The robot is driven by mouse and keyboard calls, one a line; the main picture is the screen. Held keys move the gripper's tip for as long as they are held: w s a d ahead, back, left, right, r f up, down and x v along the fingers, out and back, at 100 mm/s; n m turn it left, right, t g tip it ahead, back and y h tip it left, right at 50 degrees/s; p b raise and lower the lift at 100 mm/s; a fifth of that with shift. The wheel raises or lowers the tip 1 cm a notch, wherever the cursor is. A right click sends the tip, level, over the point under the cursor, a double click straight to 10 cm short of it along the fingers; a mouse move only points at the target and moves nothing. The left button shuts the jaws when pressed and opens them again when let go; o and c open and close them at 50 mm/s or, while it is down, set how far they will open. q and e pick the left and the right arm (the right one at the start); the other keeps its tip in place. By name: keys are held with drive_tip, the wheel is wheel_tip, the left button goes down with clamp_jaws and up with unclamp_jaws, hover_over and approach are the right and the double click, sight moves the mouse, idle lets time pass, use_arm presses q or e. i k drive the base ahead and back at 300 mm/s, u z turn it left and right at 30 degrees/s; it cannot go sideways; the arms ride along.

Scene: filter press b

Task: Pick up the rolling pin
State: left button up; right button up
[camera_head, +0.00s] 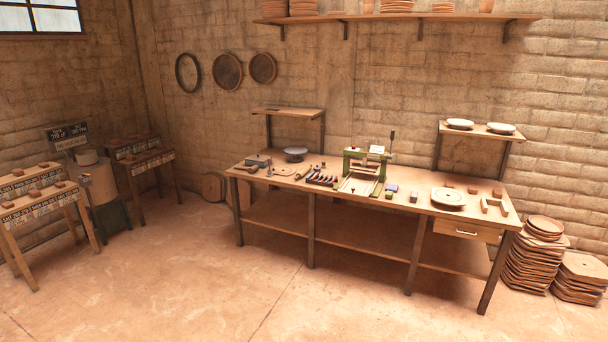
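A small, elongated tan object that looks like the rolling pin (303,172) lies on the workbench (400,196), left of its middle. It is too small in this view to make out its handles. It lies between a round tan board (284,171) and a row of small dark and coloured items (322,180). Neither of my grippers shows in the head view.
A green press (365,165) stands mid-bench, with a round white plate (448,197) to its right. Small stands (30,206) are at the left. Stacked tiles (533,265) sit right of the bench. The floor (200,285) in front is clear.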

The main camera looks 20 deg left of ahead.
sight(299, 175)
drive_tip(key=u, duration=0.85)
